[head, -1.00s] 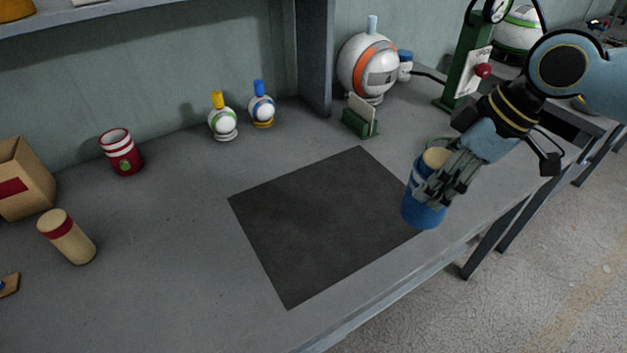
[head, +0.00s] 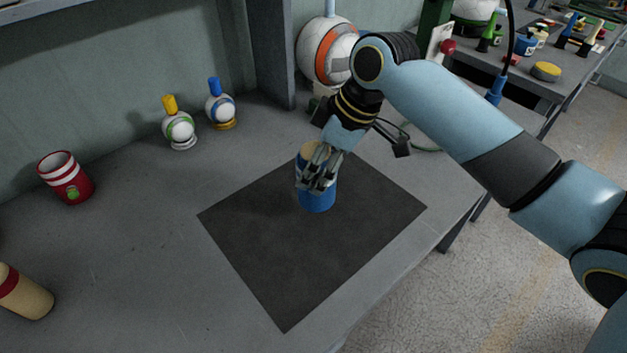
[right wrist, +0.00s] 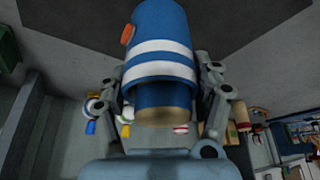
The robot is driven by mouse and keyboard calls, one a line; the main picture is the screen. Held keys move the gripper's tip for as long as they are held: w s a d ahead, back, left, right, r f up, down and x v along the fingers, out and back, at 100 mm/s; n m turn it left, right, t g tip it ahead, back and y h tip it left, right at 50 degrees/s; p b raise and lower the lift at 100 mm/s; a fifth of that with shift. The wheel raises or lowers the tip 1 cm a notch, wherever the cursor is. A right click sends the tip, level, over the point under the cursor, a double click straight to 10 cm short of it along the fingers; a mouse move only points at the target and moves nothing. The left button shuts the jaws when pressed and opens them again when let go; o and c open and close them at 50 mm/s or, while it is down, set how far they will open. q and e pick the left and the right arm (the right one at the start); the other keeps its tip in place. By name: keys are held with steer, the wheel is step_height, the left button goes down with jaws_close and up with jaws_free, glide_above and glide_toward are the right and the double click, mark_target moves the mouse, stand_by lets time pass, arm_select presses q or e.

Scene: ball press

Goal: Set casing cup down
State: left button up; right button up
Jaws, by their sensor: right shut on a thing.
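The casing cup (head: 318,199) is blue, with white bands and an orange spot that show in the right wrist view (right wrist: 158,22). A tan cylinder (right wrist: 160,114) sticks out of its mouth. My right gripper (head: 318,172) is shut on the cup, with a finger on each side of it. In the head view the cup is upright over the back part of the dark mat (head: 290,270). I cannot tell whether its base touches the mat. My left gripper is not in view.
A red-and-white cup (head: 66,180) and a tan cylinder with a red band (head: 25,296) stand at the left. Two small ball figures, one yellow-topped (head: 179,128) and one blue-topped (head: 220,106), stand by the wall. The mat's front is clear.

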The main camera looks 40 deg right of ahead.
steer(key=shift+w+a+f, duration=0.2)
steer(key=shift+w+a, duration=0.05)
steer(key=shift+f, duration=0.35)
step_height(320, 180, down, 3)
steer(key=shift+r, duration=0.2)
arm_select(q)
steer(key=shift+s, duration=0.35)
arm_select(e)
steer(key=shift+f, duration=0.35)
steer(key=shift+f, duration=0.15)
steer(key=o, duration=1.3)
steer(key=shift+c, duration=0.2)
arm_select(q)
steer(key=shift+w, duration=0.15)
